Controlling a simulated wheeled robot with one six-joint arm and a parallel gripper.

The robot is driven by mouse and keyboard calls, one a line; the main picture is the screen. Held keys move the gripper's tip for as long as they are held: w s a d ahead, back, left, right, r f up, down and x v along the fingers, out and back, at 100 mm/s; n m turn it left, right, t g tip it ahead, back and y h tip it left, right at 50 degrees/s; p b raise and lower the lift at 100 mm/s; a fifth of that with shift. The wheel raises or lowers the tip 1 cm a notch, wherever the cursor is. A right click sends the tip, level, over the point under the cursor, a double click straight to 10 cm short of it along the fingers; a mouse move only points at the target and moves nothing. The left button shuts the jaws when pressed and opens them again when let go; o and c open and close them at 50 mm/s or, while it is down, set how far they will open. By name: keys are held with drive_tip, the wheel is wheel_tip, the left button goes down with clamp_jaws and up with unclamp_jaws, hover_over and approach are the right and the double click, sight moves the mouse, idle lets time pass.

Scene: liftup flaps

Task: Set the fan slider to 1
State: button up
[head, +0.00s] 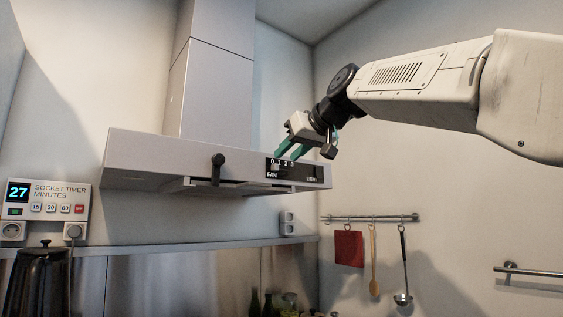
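The range hood (150,160) is on the back wall, and a black control panel (293,177) sits at the right of its front face. The panel has a row of numbers starting at 0, with the words FAN and LIGHT below. A small pale fan slider knob (276,167) appears at the left part of the scale, around 0 to 1; its exact setting is too small to read. My gripper (288,153), with teal fingers, is in front of the panel's upper edge, close above the knob, and hides part of the numbers. I cannot tell whether it touches the knob or how far apart its fingers are.
A socket timer (62,192) showing 27 is at the far left, above a dark kettle (38,285). A utensil rail (370,218) hangs at the right. The air right of the hood is clear below my arm.

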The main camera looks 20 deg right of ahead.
drive_tip(key=shift+x, duration=2.2)
clamp_jaws()
drive_tip(key=shift+w+d, duration=0.2)
drive_tip(key=shift+d, duration=0.35)
drive_tip(key=shift+w+d, duration=0.15)
drive_tip(key=shift+d, duration=0.45)
unclamp_jaws()
drive_tip(key=shift+a, duration=0.1)
approach(277, 164)
drive_tip(key=shift+w+d, duration=0.65)
drive_tip(key=shift+d, duration=0.35)
